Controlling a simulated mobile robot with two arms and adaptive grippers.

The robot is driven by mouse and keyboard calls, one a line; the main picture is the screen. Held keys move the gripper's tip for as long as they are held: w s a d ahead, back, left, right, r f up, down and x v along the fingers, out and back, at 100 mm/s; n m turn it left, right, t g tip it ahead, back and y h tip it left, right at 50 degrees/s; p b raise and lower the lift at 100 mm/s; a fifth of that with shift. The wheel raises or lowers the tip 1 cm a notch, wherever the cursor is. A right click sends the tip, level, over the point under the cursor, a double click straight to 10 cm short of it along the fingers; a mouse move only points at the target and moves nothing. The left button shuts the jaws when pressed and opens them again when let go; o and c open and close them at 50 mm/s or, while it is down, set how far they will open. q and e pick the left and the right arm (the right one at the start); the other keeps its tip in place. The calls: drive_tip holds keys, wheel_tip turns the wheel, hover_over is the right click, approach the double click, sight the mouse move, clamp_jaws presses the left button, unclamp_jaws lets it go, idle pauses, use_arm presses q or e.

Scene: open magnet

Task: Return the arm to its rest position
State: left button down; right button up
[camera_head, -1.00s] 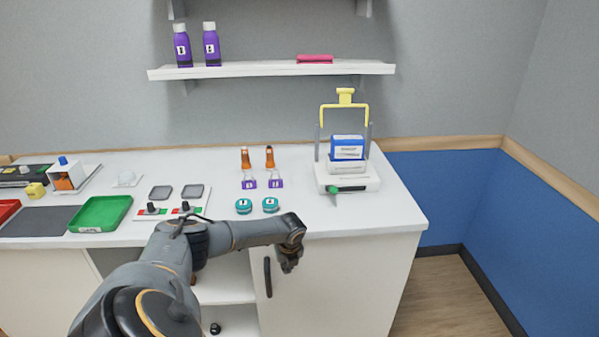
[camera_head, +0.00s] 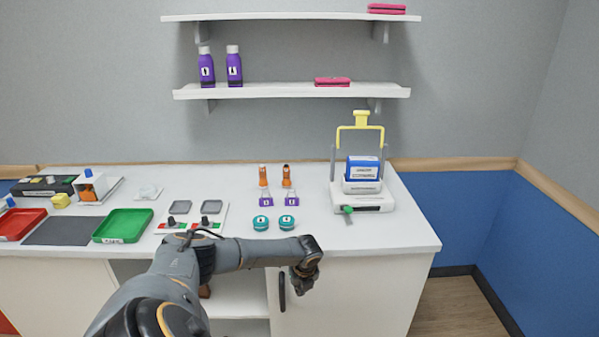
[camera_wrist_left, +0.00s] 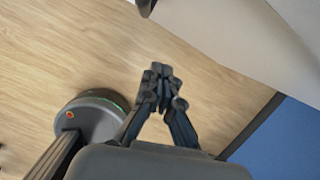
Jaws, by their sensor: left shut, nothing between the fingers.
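My left arm reaches in from the bottom left of the head view and bends right across the front of the white counter (camera_head: 410,232). My left gripper (camera_head: 301,284) hangs downward in front of the cabinet door, to the right of its dark handle. In the left wrist view the left gripper (camera_wrist_left: 161,72) has its fingertips together, with nothing between them, above the wooden floor. My right gripper is not in view.
A yellow-handled device (camera_head: 361,188) holding a blue box stands at the counter's right. Small bottles, teal discs (camera_head: 274,222), a green tray (camera_head: 122,226) and a red tray (camera_head: 20,224) are on the counter. Shelves (camera_head: 290,90) hang above. Open floor (camera_head: 458,307) lies right.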

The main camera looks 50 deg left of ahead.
use_arm(q)
drive_tip(key=v, duration=0.7)
drive_tip(key=shift+b, duration=0.45)
